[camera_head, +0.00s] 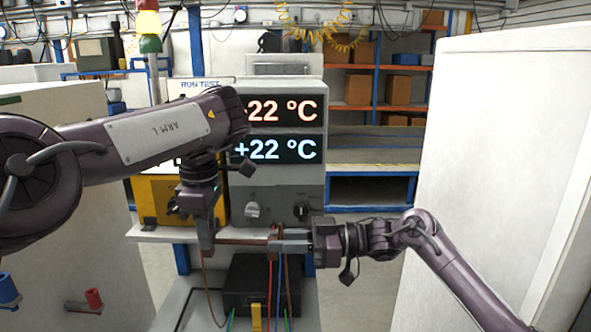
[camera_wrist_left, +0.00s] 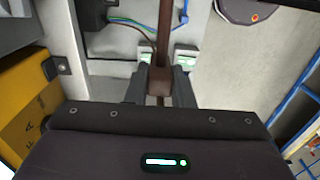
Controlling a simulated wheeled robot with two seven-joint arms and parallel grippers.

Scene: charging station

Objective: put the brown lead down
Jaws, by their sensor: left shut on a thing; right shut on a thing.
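The brown lead (camera_head: 243,241) runs level between my two grippers, in front of the grey test unit. My left gripper (camera_head: 206,246) points down and is shut on the lead's left end. In the left wrist view its fingers (camera_wrist_left: 161,88) close around a brown block on the lead (camera_wrist_left: 166,35). My right gripper (camera_head: 277,243) comes in from the right and is shut at the lead's other end, by a brown upright piece. Thin brown cable hangs below both grippers. The right fingertips partly hide what they hold.
A grey unit with two +22 °C displays (camera_head: 282,150) and knobs stands behind on a pale shelf (camera_head: 160,232). A yellow box (camera_head: 150,200) is left of it. Below is a black box (camera_head: 250,283), with red, blue and green wires near it. White cabinets flank both sides.

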